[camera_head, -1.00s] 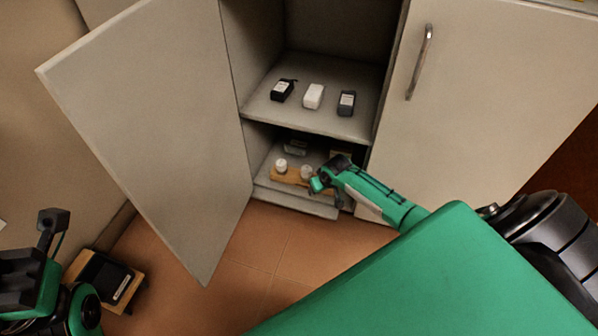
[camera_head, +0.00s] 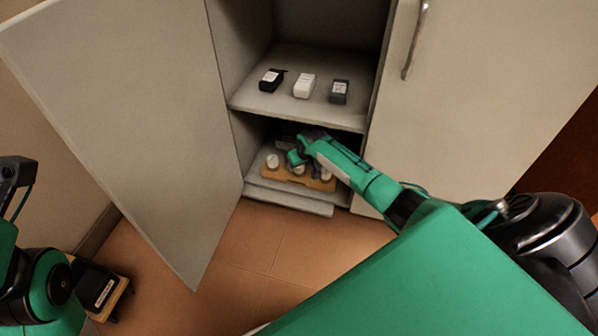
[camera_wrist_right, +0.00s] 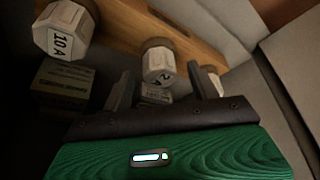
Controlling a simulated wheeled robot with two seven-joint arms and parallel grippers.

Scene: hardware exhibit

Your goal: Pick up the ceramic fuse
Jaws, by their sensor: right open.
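White ceramic fuses with brownish ends sit on a wooden board (camera_head: 316,183) in the cabinet's lower compartment. In the head view, one fuse (camera_head: 272,161) is left of my right gripper (camera_head: 297,156); others are partly hidden by it. In the right wrist view, a fuse marked 10 A (camera_wrist_right: 62,32) is upper left, one marked 2 A (camera_wrist_right: 158,64) is at the middle, and a third (camera_wrist_right: 215,84) is partly behind the right finger. My right gripper (camera_wrist_right: 158,84) is open, with the 2 A fuse in line with its finger gap. My left gripper (camera_head: 18,178) is at the left edge, its jaws unclear.
The upper shelf (camera_head: 290,110) holds a black box (camera_head: 271,80), a white box (camera_head: 304,86) and a dark grey box (camera_head: 339,92). The left door (camera_head: 130,130) stands open. A small labelled box (camera_wrist_right: 62,82) lies below the board in the wrist view.

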